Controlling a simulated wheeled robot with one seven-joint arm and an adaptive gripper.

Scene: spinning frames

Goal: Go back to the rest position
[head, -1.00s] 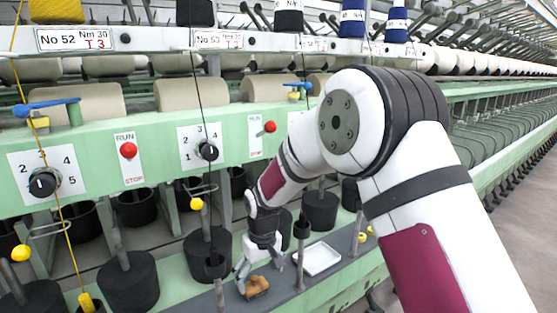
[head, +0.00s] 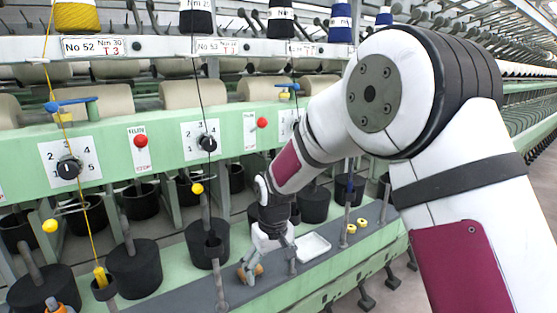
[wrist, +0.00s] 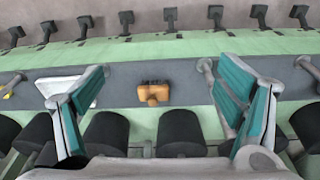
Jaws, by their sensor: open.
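My gripper (head: 256,272) hangs low over the grey shelf (head: 345,237) at the front of the green spinning frame. In the wrist view my gripper (wrist: 160,80) is open, its two teal-padded fingers wide apart with nothing between the pads. A small tan-orange piece (wrist: 154,94) lies on the shelf, in line with the gap between the fingers. In the head view this piece (head: 258,269) shows by the fingertips, partly hidden. I cannot tell how far above it the fingers are. My arm reaches from the right across the head view.
A white tray (head: 316,243) lies on the shelf just right of my gripper. Black bobbins (head: 206,243) on upright spindles stand close behind and left. A yellow thread (head: 73,180) and a dark thread hang down at left.

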